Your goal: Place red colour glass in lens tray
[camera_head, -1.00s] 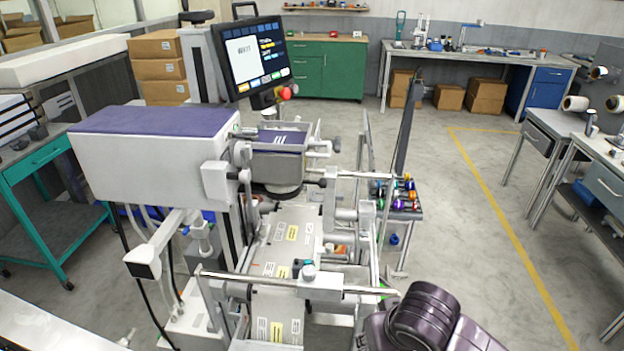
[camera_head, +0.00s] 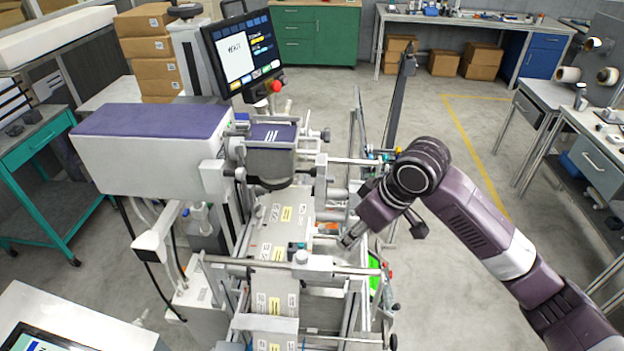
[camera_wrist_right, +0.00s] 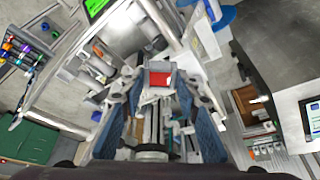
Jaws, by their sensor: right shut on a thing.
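The red colour glass (camera_wrist_right: 158,78) is a small red square with a grey border in the right wrist view. It sits between the fingertips of my right gripper (camera_wrist_right: 158,88), which is shut on it. In the head view my right gripper (camera_head: 347,240) reaches in from the right over the middle of the machine, beside its metal rail; the glass cannot be made out there. I cannot tell for sure which part is the lens tray. My left gripper is not in view.
The film machine (camera_head: 280,225) has rails, knobs and a labelled bed close to my right gripper. A monitor (camera_head: 245,52) stands behind it. A rack of coloured items (camera_wrist_right: 22,55) is at the left in the right wrist view. Open floor lies to the right.

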